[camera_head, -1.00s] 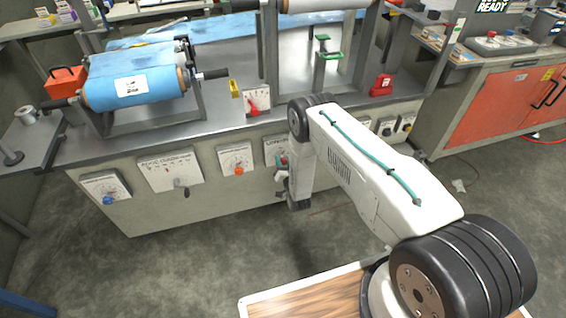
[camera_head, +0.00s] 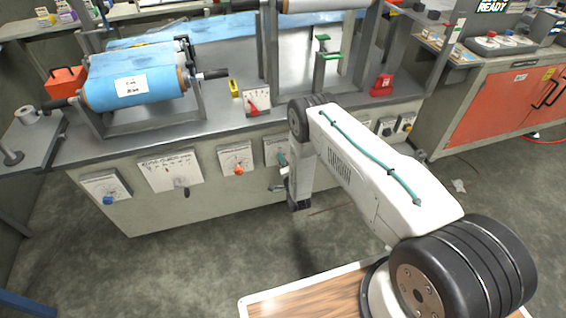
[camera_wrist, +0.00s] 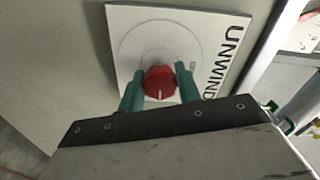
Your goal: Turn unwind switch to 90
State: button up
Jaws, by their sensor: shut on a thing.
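The unwind switch is a round red knob (camera_wrist: 159,80) with a white pointer line, on a white panel (camera_wrist: 128,22) lettered UNWIND. In the wrist view the lettering runs down the right side and the pointer line faces the bottom of the picture. My gripper (camera_wrist: 160,84) has its two teal fingers on opposite sides of the knob and is shut on it. In the head view my gripper (camera_head: 282,160) is at the bench front, partly hidden by my arm. The panel (camera_head: 272,144) shows beside it, but the knob is hidden there. The dial's numbers are too small to read.
To the left on the bench front are an orange knob (camera_head: 238,170), a grey-handled switch (camera_head: 181,184) and a blue knob (camera_head: 107,200). Dark knobs (camera_head: 387,130) sit right of my arm. Above is a blue film roll (camera_head: 130,88). Floor in front is clear.

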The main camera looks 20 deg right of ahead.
jog(key=shift+m, duration=0.5)
jog(key=o, duration=1)
jog(key=shift+c, duration=0.2)
jog(key=s, duration=0.7)
jog(key=shift+s, duration=0.4)
jog(key=shift+f, duration=0.1)
